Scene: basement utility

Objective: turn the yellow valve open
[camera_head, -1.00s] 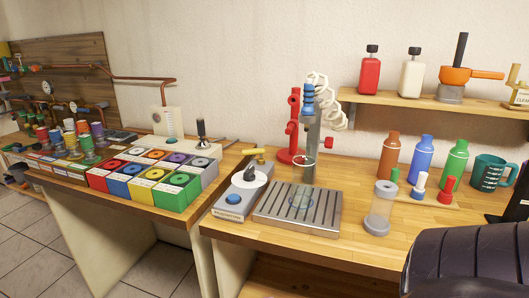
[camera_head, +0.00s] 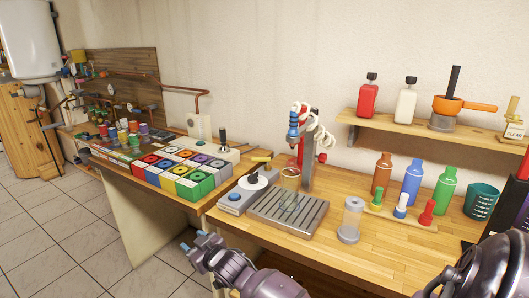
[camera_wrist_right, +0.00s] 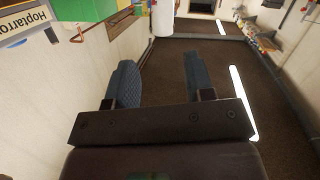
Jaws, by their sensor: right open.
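A small yellow part (camera_head: 78,56) shows at the upper left of the wooden pipe board, too small to tell whether it is the yellow valve or how it is turned. My right gripper (camera_head: 195,241) is at the lower middle, in front of the benches and far from the board. Its two blue-grey fingers also show in the right wrist view (camera_wrist_right: 160,85), apart with nothing between them. My left gripper is not in view.
The wooden board (camera_head: 125,65) carries copper pipes and gauges, beside a white tank (camera_head: 28,40). A bench with coloured boxes (camera_head: 188,185) and a bench with a grooved metal tray (camera_head: 310,220) stand between. Tiled floor (camera_head: 60,230) is clear at left.

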